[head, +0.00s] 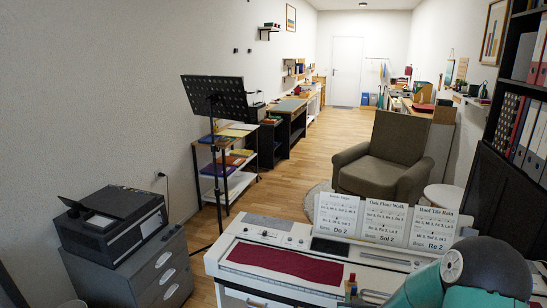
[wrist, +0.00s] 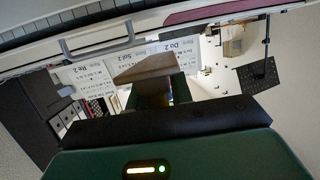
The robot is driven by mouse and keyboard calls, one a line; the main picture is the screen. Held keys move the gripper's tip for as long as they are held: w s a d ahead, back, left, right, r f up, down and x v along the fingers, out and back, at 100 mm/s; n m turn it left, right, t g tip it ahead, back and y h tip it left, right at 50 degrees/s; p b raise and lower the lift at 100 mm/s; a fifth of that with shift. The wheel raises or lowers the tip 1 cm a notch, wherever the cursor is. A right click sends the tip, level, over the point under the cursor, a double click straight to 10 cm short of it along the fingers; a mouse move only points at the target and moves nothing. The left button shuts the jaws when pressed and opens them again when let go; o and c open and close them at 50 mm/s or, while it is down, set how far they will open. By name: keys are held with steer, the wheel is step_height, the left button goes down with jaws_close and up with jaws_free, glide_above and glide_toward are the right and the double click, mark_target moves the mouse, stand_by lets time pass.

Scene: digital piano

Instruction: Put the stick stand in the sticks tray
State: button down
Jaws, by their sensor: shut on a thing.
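My gripper (wrist: 154,92) shows in the wrist view, its dark green fingers closed on a brown wooden block (wrist: 145,68). The block appears to be the stick stand; its lower part is hidden between the fingers. In the head view my teal arm reaches in at the bottom right, and the gripper itself is not clearly visible. A small item with red, green and yellow parts (head: 352,286) is at the front edge of the piano; I cannot tell what it is. I cannot make out the sticks tray with certainty in either view.
The white digital piano (head: 235,255) carries a dark red cloth strip (head: 285,262) and several song sheets (head: 384,220) standing upright. A music stand (head: 215,97) is behind it. A printer (head: 112,225) sits on a grey cabinet (head: 160,270) at left. An armchair (head: 385,155) stands beyond.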

steer(key=a+n+y, duration=0.3)
steer(key=a, duration=0.7)
steer(key=s+f, duration=0.4)
steer(key=f, duration=0.2)
steer(key=shift+s+a+f, duration=0.15)
steer(key=shift+a+f, duration=0.15)
steer(key=shift+a, duration=0.05)
steer(key=shift+a, duration=0.1)
steer(key=shift+s, duration=0.1)
